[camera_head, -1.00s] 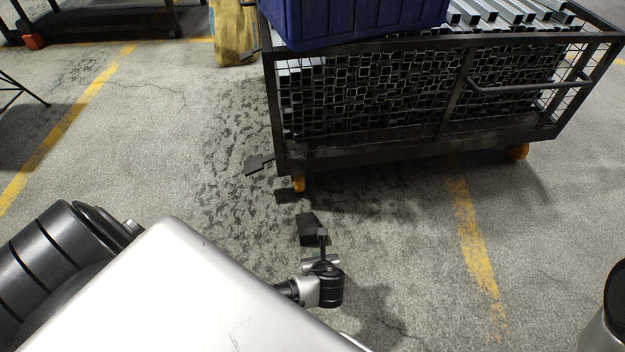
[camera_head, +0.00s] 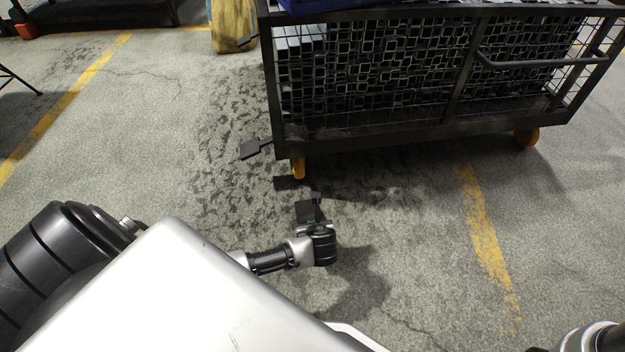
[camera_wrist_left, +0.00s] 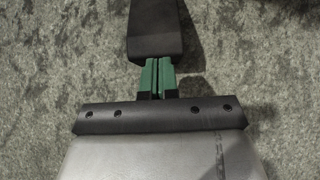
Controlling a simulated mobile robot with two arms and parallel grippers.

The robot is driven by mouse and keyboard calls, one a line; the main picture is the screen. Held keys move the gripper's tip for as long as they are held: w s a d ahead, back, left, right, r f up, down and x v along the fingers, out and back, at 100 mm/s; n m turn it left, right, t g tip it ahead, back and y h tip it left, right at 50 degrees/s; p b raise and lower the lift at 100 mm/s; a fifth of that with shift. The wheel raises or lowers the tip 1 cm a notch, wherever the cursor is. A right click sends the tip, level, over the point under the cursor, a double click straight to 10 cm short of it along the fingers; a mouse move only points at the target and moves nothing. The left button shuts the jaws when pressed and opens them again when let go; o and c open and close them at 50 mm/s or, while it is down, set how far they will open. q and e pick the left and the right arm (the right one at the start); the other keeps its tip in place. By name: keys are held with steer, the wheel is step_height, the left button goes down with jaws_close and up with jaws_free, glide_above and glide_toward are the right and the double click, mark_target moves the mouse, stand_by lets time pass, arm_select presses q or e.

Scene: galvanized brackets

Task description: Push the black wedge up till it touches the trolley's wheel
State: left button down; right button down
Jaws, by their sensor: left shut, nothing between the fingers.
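The black wedge (camera_head: 304,211) lies on the floor in front of the trolley's near left orange wheel (camera_head: 298,168). A strip of floor shows between wedge and wheel, so they are apart. In the left wrist view the wedge (camera_wrist_left: 154,35) is straight ahead, its wide end towards me. My left gripper (camera_wrist_left: 158,78) has its green fingers shut and empty, with their tips at the wedge's near end, seemingly touching it. In the head view the left gripper (camera_head: 309,224) is just on the near side of the wedge, partly hidden by its wrist. My right gripper is out of view.
The dark mesh trolley (camera_head: 400,135) is loaded with galvanized square tubes (camera_head: 375,70), with a blue crate on top. A black pedal-like plate (camera_head: 250,149) sticks out at its left. A yellow object (camera_head: 232,25) stands behind. Floor left of the wedge is clear.

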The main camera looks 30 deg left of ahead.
mark_target(306, 205)
arm_select(q)
steer(key=shift+w+a+r, duration=0.15)
steer(key=shift+w+a, duration=0.1)
steer(key=w+a+p, duration=0.2)
steer(key=w+a, duration=0.1)
steer(key=shift+w+a+r, duration=0.1)
steer(key=shift+w+a, duration=0.05)
steer(key=w+a, duration=0.2)
steer(key=shift+w+a+f+p, duration=0.2)
steer(key=shift+w+a+p, duration=0.1)
steer(key=shift+w+a, duration=0.2)
steer(key=shift+a, duration=0.15)
steer(key=shift+a+r, duration=0.1)
